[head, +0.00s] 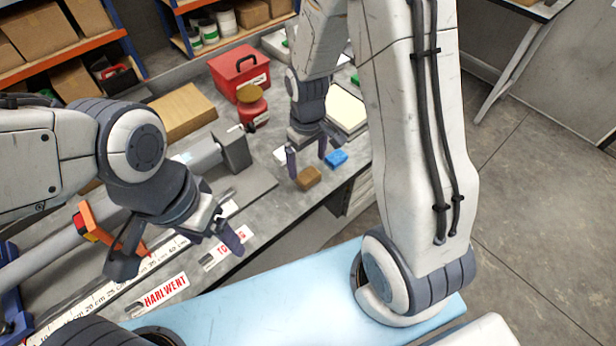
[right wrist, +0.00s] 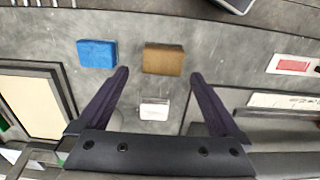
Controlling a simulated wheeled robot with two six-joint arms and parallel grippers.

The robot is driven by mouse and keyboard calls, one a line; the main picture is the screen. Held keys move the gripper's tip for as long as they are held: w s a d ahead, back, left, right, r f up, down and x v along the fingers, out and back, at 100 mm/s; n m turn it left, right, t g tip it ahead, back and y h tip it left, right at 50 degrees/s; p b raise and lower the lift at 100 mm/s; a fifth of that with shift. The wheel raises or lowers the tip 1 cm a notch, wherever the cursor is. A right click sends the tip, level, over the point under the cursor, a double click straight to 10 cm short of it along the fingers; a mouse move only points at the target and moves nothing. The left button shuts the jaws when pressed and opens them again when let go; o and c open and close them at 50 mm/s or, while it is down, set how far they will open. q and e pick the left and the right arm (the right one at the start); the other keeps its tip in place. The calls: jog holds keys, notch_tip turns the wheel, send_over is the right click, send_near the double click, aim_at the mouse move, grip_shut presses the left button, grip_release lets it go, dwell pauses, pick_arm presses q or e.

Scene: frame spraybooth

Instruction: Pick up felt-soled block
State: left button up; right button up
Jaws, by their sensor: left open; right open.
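A brown block (head: 308,178) lies on the grey bench near its front edge. It also shows in the right wrist view (right wrist: 163,59), just beyond the fingertips and between their lines. A blue block (head: 337,159) lies beside it; in the right wrist view (right wrist: 97,54) it is to the left of the brown one. The undersides are hidden, so I cannot tell which has a felt sole. My right gripper (head: 307,160) is open and empty, above the bench by the brown block. My left gripper (head: 180,256) is open and empty over the ruler side of the bench.
A red box (head: 238,72) and a red tin (head: 252,104) with a brown top stand behind my right gripper. A framed pale panel (head: 345,107) lies to its right. A small white piece (right wrist: 154,109) lies between the fingers. A long ruler (head: 95,298) runs along the bench's left.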

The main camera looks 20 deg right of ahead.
aim_at(308, 175)
jog(key=f, duration=0.2)
jog(key=s+f+p, duration=0.1)
jog(key=f, duration=0.1)
jog(key=shift+f, duration=0.6)
jog(key=shift+w, duration=0.1)
jog(key=c, duration=1.3)
